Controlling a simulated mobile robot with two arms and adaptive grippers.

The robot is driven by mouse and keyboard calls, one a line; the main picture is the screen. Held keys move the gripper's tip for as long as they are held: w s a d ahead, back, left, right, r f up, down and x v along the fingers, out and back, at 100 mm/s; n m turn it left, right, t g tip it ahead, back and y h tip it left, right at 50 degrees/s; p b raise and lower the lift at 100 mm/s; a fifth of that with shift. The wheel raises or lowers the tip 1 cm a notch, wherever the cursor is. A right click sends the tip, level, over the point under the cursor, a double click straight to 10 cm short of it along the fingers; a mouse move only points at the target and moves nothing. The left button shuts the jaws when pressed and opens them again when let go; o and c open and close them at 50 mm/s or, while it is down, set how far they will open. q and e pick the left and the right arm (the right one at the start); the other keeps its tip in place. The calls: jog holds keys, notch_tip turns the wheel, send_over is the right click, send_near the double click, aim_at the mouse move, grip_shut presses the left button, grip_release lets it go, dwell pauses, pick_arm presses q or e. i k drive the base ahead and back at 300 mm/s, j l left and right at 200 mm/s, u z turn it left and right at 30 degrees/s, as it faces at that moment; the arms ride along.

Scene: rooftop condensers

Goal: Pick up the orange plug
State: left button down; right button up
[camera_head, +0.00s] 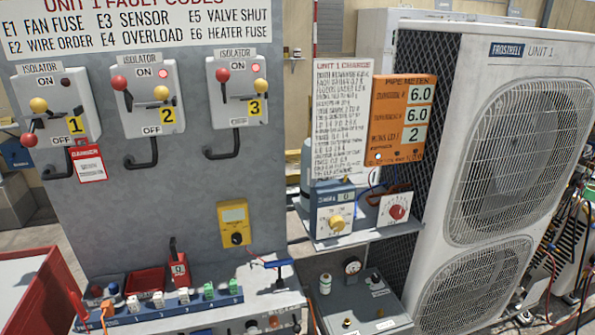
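A small orange piece (107,308), which looks like the orange plug, stands at the left end of the blue numbered strip (165,307) on the bench below the grey panel. Its lower part is too small to make out clearly. Another small orange-brown piece (274,321) shows at the bench's front edge; I cannot tell what it is. Neither of my grippers is in view, and nothing touches the orange piece.
Numbered white and green plugs (209,291) stand along the strip, with a red bin (146,281) behind. A yellow meter (235,223) hangs above. A blue-handled tool (270,263) lies to the right. A white condenser (500,170) fills the right side; a red container (30,290) stands lower left.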

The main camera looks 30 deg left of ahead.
aim_at(108, 304)
jog(key=u, duration=2.3)
jog(key=l+u, duration=0.25)
jog(key=u, duration=0.2)
jog(key=l+u, duration=0.3)
jog(key=u, duration=0.2)
